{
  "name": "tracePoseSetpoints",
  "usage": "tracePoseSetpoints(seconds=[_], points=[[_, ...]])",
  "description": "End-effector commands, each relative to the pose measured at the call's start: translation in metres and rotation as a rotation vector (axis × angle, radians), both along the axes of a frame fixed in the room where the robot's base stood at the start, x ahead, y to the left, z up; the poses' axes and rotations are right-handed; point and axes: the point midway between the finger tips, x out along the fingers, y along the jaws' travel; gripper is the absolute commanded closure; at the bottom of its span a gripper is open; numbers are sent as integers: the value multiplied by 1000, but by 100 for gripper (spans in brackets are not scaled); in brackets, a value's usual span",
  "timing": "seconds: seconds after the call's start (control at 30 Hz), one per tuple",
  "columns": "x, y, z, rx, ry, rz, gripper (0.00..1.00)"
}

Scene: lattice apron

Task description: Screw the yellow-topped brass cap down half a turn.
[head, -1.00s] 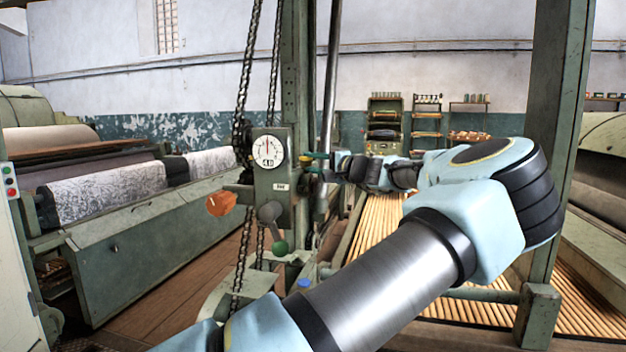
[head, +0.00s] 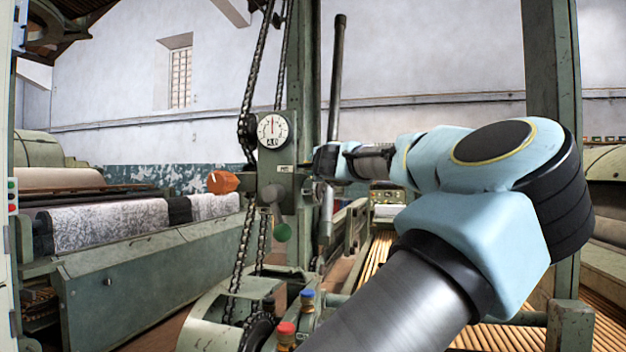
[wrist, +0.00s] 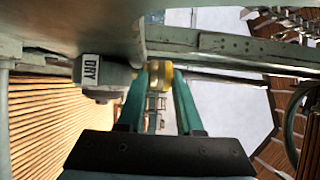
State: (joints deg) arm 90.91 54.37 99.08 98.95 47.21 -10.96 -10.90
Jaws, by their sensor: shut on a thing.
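In the wrist view my gripper (wrist: 160,88) has its two teal fingers on either side of a round yellow and brass piece, the yellow-topped brass cap (wrist: 159,74), and is shut on it. The cap sits beside a grey fitting labelled DRY (wrist: 93,71). In the head view my wrist reaches left to the green gauge box (head: 278,180); the fingers and cap cannot be made out there.
A dial (head: 272,131) is on the box, with an orange knob (head: 222,182), a green ball knob (head: 282,232) and hanging chains (head: 244,215) close by. Blue-topped (head: 307,298) and red-topped (head: 286,332) brass caps stand lower down. A green post (head: 551,150) rises behind my arm.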

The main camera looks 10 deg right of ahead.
Motion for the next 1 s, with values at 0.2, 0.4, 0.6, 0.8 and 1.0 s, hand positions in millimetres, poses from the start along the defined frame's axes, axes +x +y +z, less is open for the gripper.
tracePoseSetpoints(seconds=[0.2, 0.4, 0.6, 0.8, 1.0], points=[[0, 0, -3, 1, 3, -25, 100], [0, 0, -2, 2, 3, -28, 100], [0, 0, -2, 2, 3, -28, 63], [0, 0, -1, 1, 2, -27, 52], [0, 0, 3, 0, 1, -26, 52]])
